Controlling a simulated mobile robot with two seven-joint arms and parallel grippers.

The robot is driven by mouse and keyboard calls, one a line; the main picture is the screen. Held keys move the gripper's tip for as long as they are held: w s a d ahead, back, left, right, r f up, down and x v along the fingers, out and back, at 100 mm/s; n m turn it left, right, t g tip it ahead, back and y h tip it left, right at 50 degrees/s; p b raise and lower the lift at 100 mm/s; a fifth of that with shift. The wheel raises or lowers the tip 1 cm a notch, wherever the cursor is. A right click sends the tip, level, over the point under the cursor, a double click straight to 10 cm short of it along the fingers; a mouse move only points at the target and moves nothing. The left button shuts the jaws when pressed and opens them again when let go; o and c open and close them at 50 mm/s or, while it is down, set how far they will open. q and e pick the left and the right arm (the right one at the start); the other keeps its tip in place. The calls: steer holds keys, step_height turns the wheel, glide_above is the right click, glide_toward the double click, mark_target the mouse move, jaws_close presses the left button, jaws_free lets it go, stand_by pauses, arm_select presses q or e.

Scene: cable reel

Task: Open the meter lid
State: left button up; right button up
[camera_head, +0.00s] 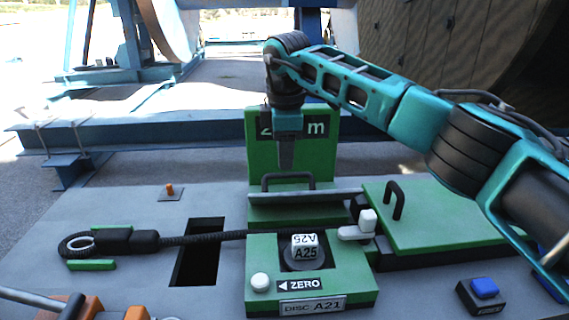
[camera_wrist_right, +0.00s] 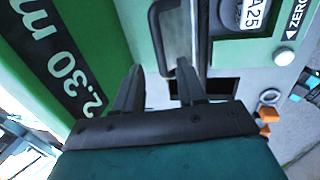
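A green meter housing has an upright panel (camera_head: 262,150) reading partly "m"; the wrist view shows "2.30 m" on it. At its foot is a black bar handle (camera_head: 288,177), by a grey edge strip (camera_head: 335,194). This handle also shows in the right wrist view (camera_wrist_right: 156,28). My right gripper (camera_head: 286,168) points down just above the handle, in front of the panel. In the right wrist view its fingers (camera_wrist_right: 158,70) are apart, with the handle's end seen between their tips; contact cannot be told. My left gripper is not in view.
A green box (camera_head: 315,250) in front carries a white A25 block (camera_head: 305,247), a white knob (camera_head: 260,282) and a ZERO label. At right is a green cover (camera_head: 440,215) with a black handle. A black cable (camera_head: 200,238) crosses a dark slot (camera_head: 197,265) at left.

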step_height(320, 180, up, 8)
steer(key=s, duration=0.1)
steer(key=shift+s+f+p, duration=0.15)
steer(key=shift+s+p, duration=0.1)
steer(key=shift+p, duration=0.05)
